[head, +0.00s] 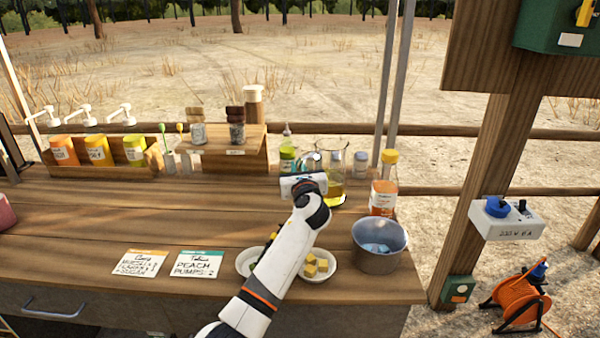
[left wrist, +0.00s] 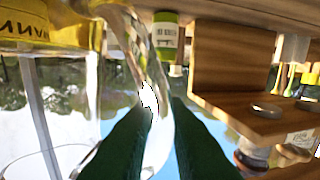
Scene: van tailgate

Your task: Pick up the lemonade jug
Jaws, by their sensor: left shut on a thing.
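The lemonade jug (head: 336,186) is a clear glass pitcher with yellow liquid low inside. It is upright at the back right of the wooden counter, partly behind my left gripper (head: 312,184). I cannot tell whether its base touches the counter. In the left wrist view, which is upside down, the dark fingers of my left gripper (left wrist: 155,115) are shut on the jug's curved clear glass handle (left wrist: 158,75). My right gripper is not in view.
An orange bottle with a yellow cap (head: 384,190) stands right of the jug. A metal bucket (head: 379,258) is in front of it. A plate with yellow cubes (head: 331,277) lies beside my arm. A wooden shelf (head: 222,158) with jars is at the left.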

